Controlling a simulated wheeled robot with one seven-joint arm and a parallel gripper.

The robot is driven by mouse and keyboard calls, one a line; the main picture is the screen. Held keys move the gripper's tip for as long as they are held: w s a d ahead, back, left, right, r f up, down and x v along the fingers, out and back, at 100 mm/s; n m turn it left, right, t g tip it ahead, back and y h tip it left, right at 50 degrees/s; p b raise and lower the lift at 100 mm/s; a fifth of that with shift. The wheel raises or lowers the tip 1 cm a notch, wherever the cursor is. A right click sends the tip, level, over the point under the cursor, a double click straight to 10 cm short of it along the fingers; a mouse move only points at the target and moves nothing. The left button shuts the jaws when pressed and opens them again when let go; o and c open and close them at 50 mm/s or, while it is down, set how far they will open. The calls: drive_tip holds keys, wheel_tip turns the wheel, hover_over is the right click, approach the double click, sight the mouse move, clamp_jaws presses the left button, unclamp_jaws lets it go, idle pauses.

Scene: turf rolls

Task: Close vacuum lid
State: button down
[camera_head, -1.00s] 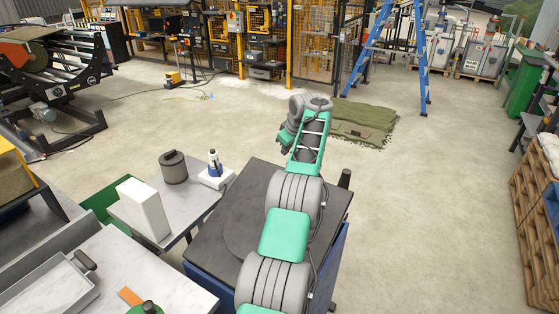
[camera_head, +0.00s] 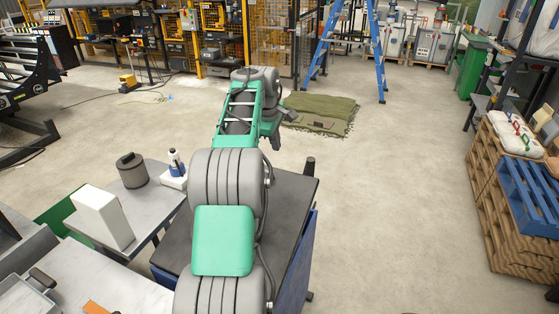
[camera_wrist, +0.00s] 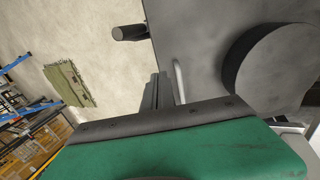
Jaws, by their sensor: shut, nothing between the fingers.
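No vacuum or lid can be made out for certain in either view. My gripper (camera_wrist: 158,90) is shut and empty in the wrist view, its dark fingers close together over my own dark platform. In the head view the end of my arm hangs to the right of the green forearm, above the platform's far edge. A grey cylindrical canister (camera_head: 131,170) with a dark top stands upright on the side table at left, well apart from my gripper. I cannot tell whether it belongs to the vacuum.
The side table (camera_head: 158,205) also bears a white box (camera_head: 102,218) and a blue-and-white bottle (camera_head: 175,162). Green turf (camera_head: 320,112) lies on the floor beyond my arm. A blue ladder (camera_head: 378,60) stands behind it. Wooden pallets (camera_head: 505,235) stand at right. The floor between is clear.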

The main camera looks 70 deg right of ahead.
sight(282, 172)
drive_tip(key=p+x, duration=0.2)
drive_tip(key=x, duration=1.1)
drive_tip(key=shift+d+f+p, duration=0.1)
drive_tip(key=shift+p, duration=0.25)
drive_tip(key=shift+f, duration=0.2)
